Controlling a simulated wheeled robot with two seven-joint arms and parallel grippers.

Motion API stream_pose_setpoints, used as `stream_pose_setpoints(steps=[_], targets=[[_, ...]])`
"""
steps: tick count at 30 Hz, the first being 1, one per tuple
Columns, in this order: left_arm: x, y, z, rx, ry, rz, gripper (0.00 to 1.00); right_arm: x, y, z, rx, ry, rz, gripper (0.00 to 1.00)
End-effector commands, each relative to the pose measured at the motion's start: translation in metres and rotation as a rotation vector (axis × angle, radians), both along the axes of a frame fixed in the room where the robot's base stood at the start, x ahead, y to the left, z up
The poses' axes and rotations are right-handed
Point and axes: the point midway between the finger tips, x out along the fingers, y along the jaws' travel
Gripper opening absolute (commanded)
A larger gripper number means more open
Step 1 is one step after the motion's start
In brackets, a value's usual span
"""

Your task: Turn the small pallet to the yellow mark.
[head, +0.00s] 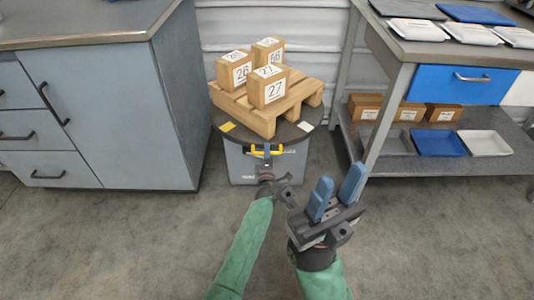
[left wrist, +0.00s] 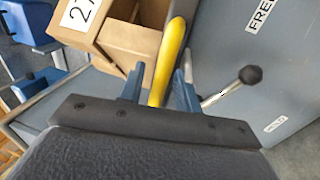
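The small pallet (head: 263,116) is light wood and sits on a dark round turntable (head: 298,137), slightly angled. It carries several cardboard boxes, with a box labelled 27 (head: 269,92) at the front. A yellow mark (head: 227,127) lies on the turntable's left rim, to the left of the pallet's front corner. A yellow handle (head: 275,150) sticks out at the turntable's front. My left gripper (head: 267,151) is at it; in the left wrist view the handle (left wrist: 168,62) stands between the two fingers, with a slight gap showing.
A white mark (head: 305,126) is on the turntable's right rim. A grey-blue base (head: 240,165) stands below; a black-knobbed lever (left wrist: 248,75) shows near my left gripper. A cabinet (head: 120,110) stands left, a shelved bench (head: 450,160) right. The floor in front is clear.

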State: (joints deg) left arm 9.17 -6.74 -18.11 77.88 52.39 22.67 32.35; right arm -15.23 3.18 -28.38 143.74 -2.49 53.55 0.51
Motion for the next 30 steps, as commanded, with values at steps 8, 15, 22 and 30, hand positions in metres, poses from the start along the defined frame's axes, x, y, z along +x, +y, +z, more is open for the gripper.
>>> stream_pose_setpoints(steps=[8,15,22,30], targets=[[-0.020,0.000,-0.003,-0.001,0.002,-0.001,0.33,-0.001,-0.001,0.004,-0.014,-0.003,-0.004,0.36],[-0.055,0.000,-0.010,0.001,0.001,0.000,0.33,-0.001,-0.004,0.008,-0.015,-0.005,-0.029,0.36],[-0.074,0.000,-0.015,0.000,0.001,0.000,0.33,-0.001,-0.005,0.008,-0.012,0.001,-0.039,0.36],[-0.076,0.000,-0.016,0.000,0.000,0.000,0.33,-0.002,-0.005,0.005,-0.012,0.014,-0.038,0.36]])
